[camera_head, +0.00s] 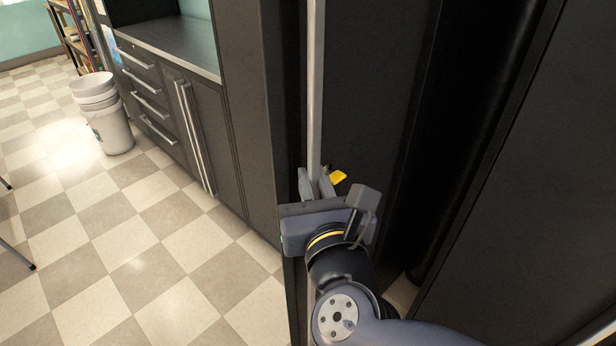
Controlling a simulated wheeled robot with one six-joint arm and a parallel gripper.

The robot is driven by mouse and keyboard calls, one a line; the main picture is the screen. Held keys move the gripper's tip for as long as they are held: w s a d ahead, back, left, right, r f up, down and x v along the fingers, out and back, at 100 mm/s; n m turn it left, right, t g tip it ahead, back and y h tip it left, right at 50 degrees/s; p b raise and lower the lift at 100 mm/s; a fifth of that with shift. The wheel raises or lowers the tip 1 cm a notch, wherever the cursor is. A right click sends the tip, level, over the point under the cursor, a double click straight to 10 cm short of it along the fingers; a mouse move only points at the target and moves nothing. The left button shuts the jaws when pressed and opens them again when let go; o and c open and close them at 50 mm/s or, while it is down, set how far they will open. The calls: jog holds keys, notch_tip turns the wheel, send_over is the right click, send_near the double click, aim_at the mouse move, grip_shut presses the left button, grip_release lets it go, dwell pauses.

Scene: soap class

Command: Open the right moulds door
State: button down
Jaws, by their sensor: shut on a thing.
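A tall dark cabinet door (365,85) fills the middle of the view, with a long vertical silver bar handle (316,80) along it. My gripper (319,186) is shut on this handle, with one finger on each side of the bar. My wrist and arm hide the lower part of the handle and door. To the right of the door is a dark, shadowed gap, and another dark panel (545,190) stands at the far right. I cannot tell how wide the door stands open. A small yellow item (338,176) shows just behind my fingers.
A low dark cabinet with drawers and long handles (195,135) stands at the left under a grey counter (170,45). Stacked white buckets (108,125) stand on the checkered floor (130,240). The floor at the left is mostly clear. Thin dark legs (18,255) show at the left edge.

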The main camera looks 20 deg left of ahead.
jog(key=c, duration=1.8)
grip_release()
jog(key=shift+s+d+r, duration=0.15)
jog(key=shift+s+d, duration=0.05)
jog(key=shift+s, duration=0.3)
jog(key=shift+p+v, duration=1)
jog(key=shift+v, duration=3.85)
jog(key=shift+w, duration=0.15)
